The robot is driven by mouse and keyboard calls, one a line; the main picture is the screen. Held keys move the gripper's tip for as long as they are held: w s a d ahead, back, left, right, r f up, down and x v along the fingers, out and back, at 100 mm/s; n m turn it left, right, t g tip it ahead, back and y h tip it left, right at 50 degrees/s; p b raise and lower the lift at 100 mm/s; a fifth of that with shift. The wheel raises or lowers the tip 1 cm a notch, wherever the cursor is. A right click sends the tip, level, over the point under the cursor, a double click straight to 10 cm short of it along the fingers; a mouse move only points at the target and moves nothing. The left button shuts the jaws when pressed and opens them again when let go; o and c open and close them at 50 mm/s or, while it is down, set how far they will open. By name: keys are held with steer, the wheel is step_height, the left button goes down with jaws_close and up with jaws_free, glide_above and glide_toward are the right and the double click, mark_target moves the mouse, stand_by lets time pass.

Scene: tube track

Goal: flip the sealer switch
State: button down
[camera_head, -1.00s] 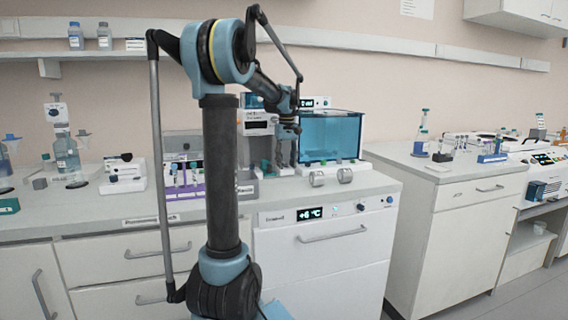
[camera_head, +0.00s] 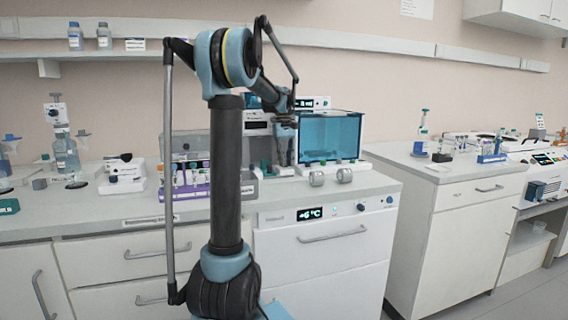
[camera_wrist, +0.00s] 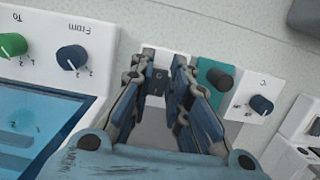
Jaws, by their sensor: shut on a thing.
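My gripper (camera_head: 283,150) reaches down among the devices at the back of the bench, left of the teal see-through box. In the wrist view my gripper (camera_wrist: 159,68) has its two fingers on either side of a small black switch (camera_wrist: 156,84) on a white panel, with a gap still visible between the fingertips. The jaws are closed on the switch. Its lower part and the panel below are hidden by the fingers, and I cannot read which way it is tilted.
A white device with a dark blue dial (camera_wrist: 72,58) and green knob (camera_wrist: 13,45) stands left. A teal box (camera_head: 330,137) and purple tube rack (camera_head: 185,190) stand on the bench.

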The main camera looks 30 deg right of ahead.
stand_by(0.3)
steer(key=c, duration=1.5)
jaws_free()
steer(key=shift+w+r, duration=0.1)
steer(key=w+r, duration=0.1)
steer(key=r, duration=0.6)
steer(key=w+r, duration=0.1)
steer(key=r, duration=0.3)
steer(key=shift+w+d+r, duration=0.25)
steer(key=shift+w+d, duration=0.05)
steer(key=shift+s, duration=0.1)
